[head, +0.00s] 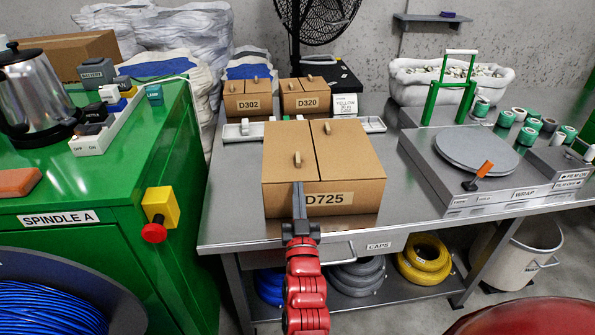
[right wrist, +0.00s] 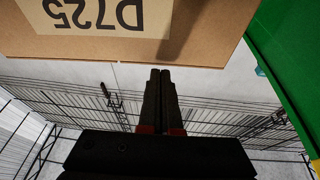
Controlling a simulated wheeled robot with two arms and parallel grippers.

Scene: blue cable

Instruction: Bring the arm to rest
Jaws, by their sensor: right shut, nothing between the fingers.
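My right arm comes up from the bottom middle of the head view, red with a dark gripper (head: 299,190). The gripper's fingers are together and empty, and they overlap the front face of the cardboard box marked D725 (head: 280,200). In the right wrist view the two dark fingers (right wrist: 162,78) lie side by side, with the D725 box (right wrist: 200,35) close by at the top. I cannot tell whether they touch it. My left gripper is not in view.
The D725 box stands on a steel bench (head: 228,190) with a wrap machine (head: 476,150) at right. A green cabinet (head: 110,195) with a yellow-and-red switch (head: 158,212) stands left. Blue cable (head: 45,308) is at bottom left. Coils sit on the shelf below, a bin (head: 525,255) beside.

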